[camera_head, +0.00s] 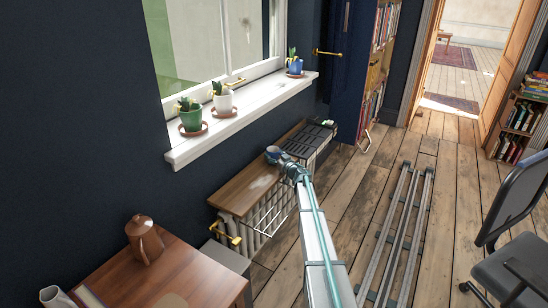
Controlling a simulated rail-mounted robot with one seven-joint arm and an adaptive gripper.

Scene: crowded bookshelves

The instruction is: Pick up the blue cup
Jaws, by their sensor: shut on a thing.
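The blue cup (272,154) is small in the head view and sits at the tip of my arm, above the wooden shelf top (246,186) over the radiator. My gripper (281,158) is shut on the cup. The arm reaches up from the bottom of the view, and the gripper end hides part of the cup. I cannot tell whether the cup touches the shelf top or is held just above it.
A white windowsill (240,118) with several potted plants stands above and behind. A wooden table (165,275) with a brown pot (145,240) is at lower left. Metal rails (397,235) lie on the floor; an office chair (510,225) is at right.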

